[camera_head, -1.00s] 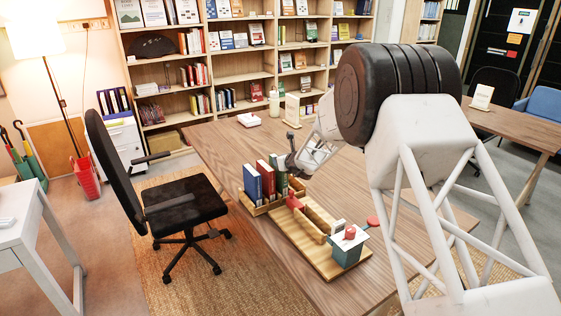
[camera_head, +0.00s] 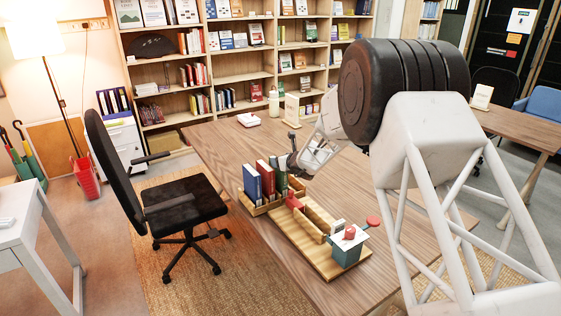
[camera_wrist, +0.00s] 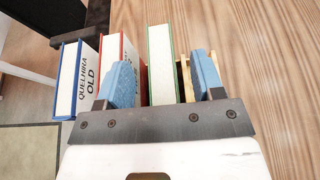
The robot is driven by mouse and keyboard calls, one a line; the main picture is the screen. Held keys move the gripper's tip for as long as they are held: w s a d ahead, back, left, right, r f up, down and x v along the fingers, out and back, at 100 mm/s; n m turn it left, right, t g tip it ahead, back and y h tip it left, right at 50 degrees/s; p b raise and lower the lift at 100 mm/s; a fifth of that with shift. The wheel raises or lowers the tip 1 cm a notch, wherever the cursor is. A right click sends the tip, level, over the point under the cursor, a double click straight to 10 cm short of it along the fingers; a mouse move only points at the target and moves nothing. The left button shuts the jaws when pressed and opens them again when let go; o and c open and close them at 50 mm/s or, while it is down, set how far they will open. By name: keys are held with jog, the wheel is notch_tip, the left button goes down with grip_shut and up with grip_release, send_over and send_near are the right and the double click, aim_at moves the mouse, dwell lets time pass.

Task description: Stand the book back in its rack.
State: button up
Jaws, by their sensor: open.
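A wooden rack (camera_head: 262,207) stands on the table and also shows in the wrist view (camera_wrist: 185,78). A blue book (camera_head: 251,183), a red book (camera_head: 266,178) and a green book (camera_head: 282,174) stand upright in it, side by side. In the wrist view the blue book (camera_wrist: 68,80), red book (camera_wrist: 112,60) and green book (camera_wrist: 161,62) show their pale page edges. My gripper (camera_wrist: 164,78) is open, its blue fingers on either side of the green book. The left finger hides part of the red book. In the head view my gripper (camera_head: 293,163) is at the rack's right end.
In front of the rack lies a wooden board (camera_head: 300,238) with low dividers and a teal box (camera_head: 347,250) with red parts. A black chair (camera_head: 180,205) stands left of the table. The table (camera_head: 230,150) is mostly clear behind the rack.

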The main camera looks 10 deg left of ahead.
jog(key=v, duration=0.6)
jog(key=shift+s, duration=0.2)
jog(key=shift+d+r, duration=0.15)
jog(key=shift+r, duration=0.05)
dwell(0.7)
jog(key=s+d+r+n+g, duration=0.2)
jog(key=s+d+r+n, duration=0.35)
jog(key=s, duration=0.25)
jog(key=s+d+r+n+g, duration=0.1)
jog(key=s+d+r+n, duration=0.4)
jog(key=s, duration=0.4)
jog(key=s+d+r+n+g, duration=0.2)
jog(key=s+d+r+n, duration=0.25)
jog(key=s+r, duration=0.3)
jog(key=s+d+n+h, duration=0.3)
jog(key=s+d, duration=0.4)
jog(key=s, duration=0.5)
jog(key=s+d+f+n+g+h, duration=0.1)
jog(key=s+d+n+h, duration=0.2)
jog(key=s+d+n, duration=0.2)
jog(key=s+d+f+n+g+h, duration=0.1)
jog(key=s+d+n+h, duration=0.2)
jog(key=s+d, duration=0.7)
jog(key=s, duration=0.9)
jog(key=shift+d+n+h, duration=0.2)
jog(key=shift+n+h, duration=0.2)
jog(key=shift+s, duration=0.1)
